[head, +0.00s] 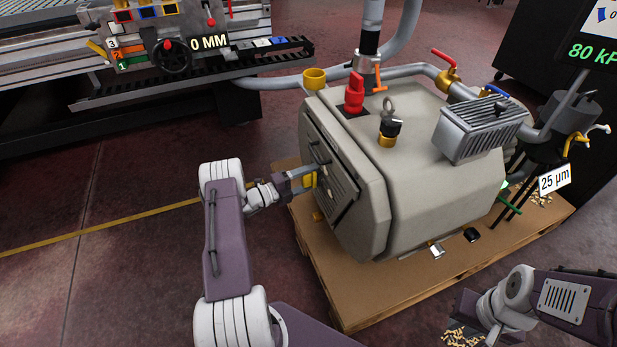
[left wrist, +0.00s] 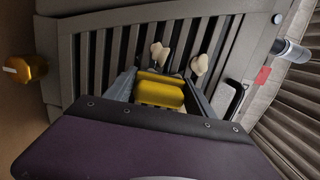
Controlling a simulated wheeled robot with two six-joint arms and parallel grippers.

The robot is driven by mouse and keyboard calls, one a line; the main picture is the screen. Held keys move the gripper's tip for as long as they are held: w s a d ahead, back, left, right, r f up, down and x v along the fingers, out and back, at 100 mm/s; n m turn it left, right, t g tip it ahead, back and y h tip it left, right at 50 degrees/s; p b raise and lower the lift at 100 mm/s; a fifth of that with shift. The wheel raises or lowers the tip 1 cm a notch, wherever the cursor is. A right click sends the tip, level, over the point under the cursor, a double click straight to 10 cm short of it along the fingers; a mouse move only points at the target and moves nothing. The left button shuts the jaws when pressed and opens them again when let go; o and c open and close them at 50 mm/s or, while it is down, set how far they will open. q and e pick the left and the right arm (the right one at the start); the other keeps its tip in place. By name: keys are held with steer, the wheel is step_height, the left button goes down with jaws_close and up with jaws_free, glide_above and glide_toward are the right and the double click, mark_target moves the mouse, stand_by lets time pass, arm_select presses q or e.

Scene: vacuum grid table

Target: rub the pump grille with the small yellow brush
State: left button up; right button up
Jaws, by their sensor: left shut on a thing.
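The pump (head: 400,160) is a big beige housing on a wooden pallet. Its dark slatted grille (head: 330,168) is on the left face, and fills much of the left wrist view (left wrist: 95,50). My left gripper (head: 308,180) is at the grille, shut on the small yellow brush (head: 309,181). In the left wrist view the yellow brush (left wrist: 158,92) sits between the fingers in front of the slats; whether its bristles touch them I cannot tell. Two pale lumps (left wrist: 199,64) show at the slats beyond the brush. My right gripper (head: 465,325) is at the lower right, partly seen, near pale pellets.
The wooden pallet (head: 355,300) reaches out under the pump. A grey finned block (head: 480,128) and a red valve (head: 354,92) stand on top of the pump. A machine table (head: 150,75) is at the back left. The floor left of my left arm is clear.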

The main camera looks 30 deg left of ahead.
mark_target(324, 177)
arm_select(q)
steer(key=shift+s+d+r+p, duration=0.25)
steer(key=shift+s+d+p, duration=0.8)
steer(key=shift+p, duration=0.15)
steer(key=shift+s+d+f, duration=0.15)
steer(key=shift+d+f, duration=0.05)
steer(key=shift+s+d+r+p, duration=0.2)
steer(key=shift+s+d+p, duration=0.45)
steer(key=shift+d+p, duration=0.45)
steer(key=shift+s+d+f, duration=0.2)
steer(key=shift+s+d, duration=0.15)
steer(key=shift+s, duration=0.05)
steer(key=shift+r+p, duration=0.9)
steer(key=shift+p, duration=0.15)
steer(key=shift+w+a+f+b, duration=0.15)
steer(key=shift+a+f+b, duration=0.1)
steer(key=shift+b, duration=0.15)
steer(key=shift+w+a+b, duration=0.9)
steer(key=shift+a+b, duration=0.05)
steer(key=shift+w+a+r, duration=0.15)
steer(key=shift+w+a, duration=0.05)
